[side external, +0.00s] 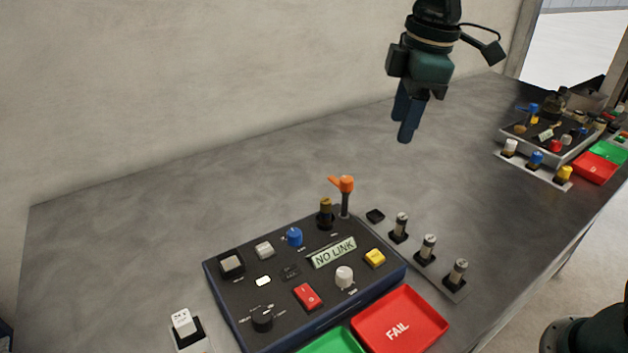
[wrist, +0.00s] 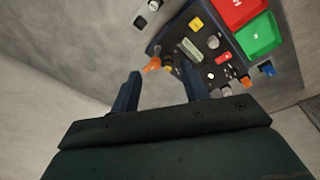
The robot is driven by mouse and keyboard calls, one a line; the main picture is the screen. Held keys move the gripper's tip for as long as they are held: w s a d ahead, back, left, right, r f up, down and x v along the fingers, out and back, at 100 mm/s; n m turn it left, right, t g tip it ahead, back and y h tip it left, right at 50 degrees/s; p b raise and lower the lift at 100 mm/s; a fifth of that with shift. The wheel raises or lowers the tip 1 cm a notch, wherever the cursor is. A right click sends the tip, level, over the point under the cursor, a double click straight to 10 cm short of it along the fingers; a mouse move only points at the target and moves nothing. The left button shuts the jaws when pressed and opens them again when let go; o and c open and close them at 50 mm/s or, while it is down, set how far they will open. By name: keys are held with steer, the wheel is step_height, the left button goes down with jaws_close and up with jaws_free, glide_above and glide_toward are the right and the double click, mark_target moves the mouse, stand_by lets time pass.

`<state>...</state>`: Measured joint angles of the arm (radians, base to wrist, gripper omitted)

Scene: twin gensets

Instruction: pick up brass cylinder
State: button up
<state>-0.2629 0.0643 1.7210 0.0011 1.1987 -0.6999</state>
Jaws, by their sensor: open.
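In the wrist view the brass cylinder (wrist: 168,64) looks small, beside the orange lever top (wrist: 152,65), between the lines of my fingers. My gripper (side external: 401,129) is open and empty. It hangs well above the table, behind and to the right of the cylinder, apart from everything. My fingertips (wrist: 161,70) also show in the wrist view.
Several silver cylinders (side external: 428,243) stand on a strip right of the panel. A red FAIL tray (side external: 420,309) and a green tray (side external: 331,343) lie in front. Blue, yellow, red and white controls crowd the panel. A second station (side external: 550,133) stands far right. The table behind is clear.

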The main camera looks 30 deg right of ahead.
mark_target(326, 201)
steer(key=w+a+f+n+g, duration=0.1)
steer(key=w+a+f+n, duration=0.4)
steer(key=w+a, duration=0.2)
steer(key=shift+w+a+f+g, duration=0.2)
steer(key=shift+w+a+g, duration=0.2)
steer(key=shift+a, duration=0.3)
steer(key=shift+f, duration=4.3)
steer(key=shift+d+f, duration=0.1)
steer(key=shift+f, duration=2.5)
